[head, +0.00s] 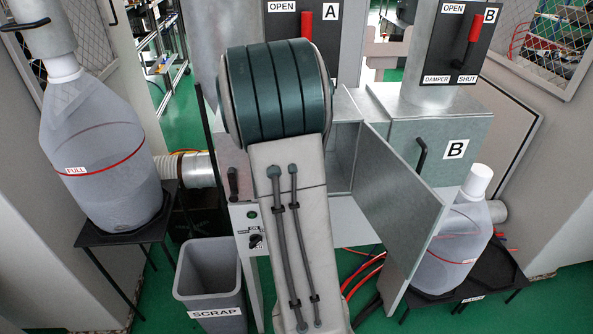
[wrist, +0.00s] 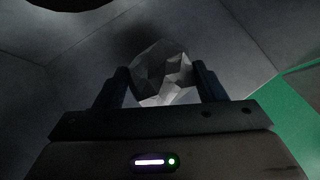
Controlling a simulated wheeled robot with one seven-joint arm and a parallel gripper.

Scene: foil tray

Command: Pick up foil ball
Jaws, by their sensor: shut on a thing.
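The foil ball (wrist: 162,75) is a crumpled, faceted silver lump in the wrist view. My gripper (wrist: 162,88) is shut on it, with one dark finger on each side. The surfaces around the ball in the wrist view are dim grey panels, and I cannot tell whether the ball touches the one behind it. In the head view my arm covers the middle of the picture, and both the gripper and the ball are hidden there.
A grey cabinet stands behind my arm, its metal door (head: 391,195) swung open to the right. A grey SCRAP bin (head: 211,275) is at lower left. Clear bottles stand at left (head: 104,165) and right (head: 455,245). Box B (head: 432,135) is at right. A green strip of floor (wrist: 295,105) shows in the wrist view.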

